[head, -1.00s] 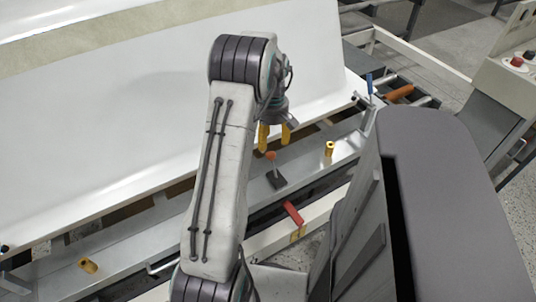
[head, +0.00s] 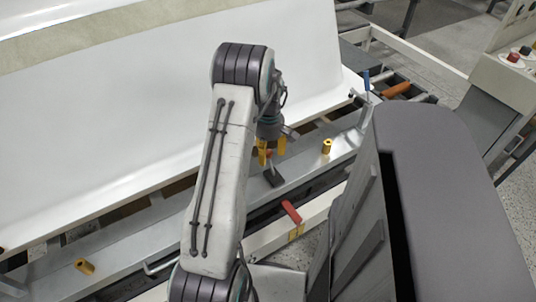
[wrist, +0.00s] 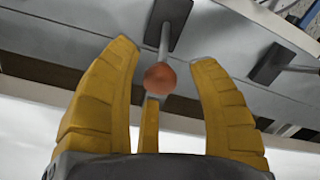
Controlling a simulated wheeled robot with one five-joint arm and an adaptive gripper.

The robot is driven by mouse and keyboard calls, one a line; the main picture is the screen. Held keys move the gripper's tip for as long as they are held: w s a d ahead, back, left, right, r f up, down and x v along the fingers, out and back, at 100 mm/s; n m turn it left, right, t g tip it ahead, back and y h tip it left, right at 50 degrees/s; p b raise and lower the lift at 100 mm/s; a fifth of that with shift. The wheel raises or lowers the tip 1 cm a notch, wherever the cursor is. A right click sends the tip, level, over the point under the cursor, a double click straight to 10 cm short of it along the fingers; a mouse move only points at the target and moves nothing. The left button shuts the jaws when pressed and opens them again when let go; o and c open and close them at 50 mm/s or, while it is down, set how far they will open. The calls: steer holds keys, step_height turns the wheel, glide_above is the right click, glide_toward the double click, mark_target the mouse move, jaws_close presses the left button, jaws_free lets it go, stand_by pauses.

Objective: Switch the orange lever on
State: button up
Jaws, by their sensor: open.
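The orange lever has a round ball knob (wrist: 160,78) on a thin grey stem, rising from a dark base plate. In the head view its dark base (head: 274,178) sits on the metal rail, and the knob is largely hidden by the fingers. My gripper (head: 272,150) is open above the rail, with yellow fingers around the knob. In the wrist view my gripper (wrist: 165,75) has the knob between its spread fingers, with a gap on the left and right. I cannot tell if the third finger behind touches it.
A large white tub shell (head: 120,110) stands behind the rail. A red handle (head: 291,212) lies in front of the lever. An orange handle (head: 396,90) and a blue one (head: 366,80) are at the right. A control box (head: 515,60) stands far right.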

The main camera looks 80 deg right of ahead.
steer(key=shift+f, duration=0.45)
jaws_close()
stand_by(0.4)
